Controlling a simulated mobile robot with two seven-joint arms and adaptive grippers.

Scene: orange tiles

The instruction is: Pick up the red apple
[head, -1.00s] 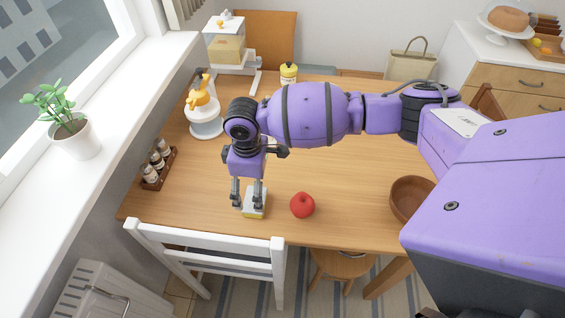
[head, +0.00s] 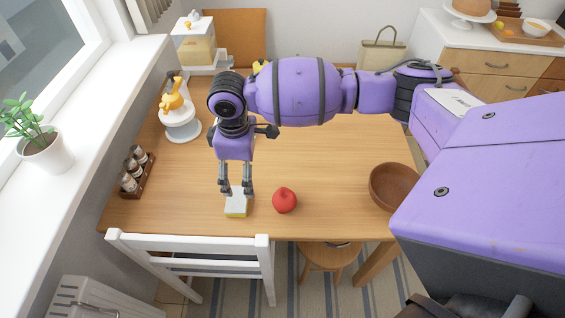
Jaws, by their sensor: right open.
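The red apple (head: 285,200) sits on the wooden table (head: 320,212) near its front edge. My right gripper (head: 237,193) points down to the left of the apple, apart from it in the picture. Its fingers are open, above or at the back of a small white and yellow block (head: 236,208). I cannot tell whether the fingers touch the block. My left gripper is not in view.
A brown wooden bowl (head: 392,187) stands on the table's right side. A spice rack (head: 137,173) and a white juicer (head: 180,120) stand at the left. A white chair (head: 190,250) and a wooden stool (head: 328,258) are at the front edge.

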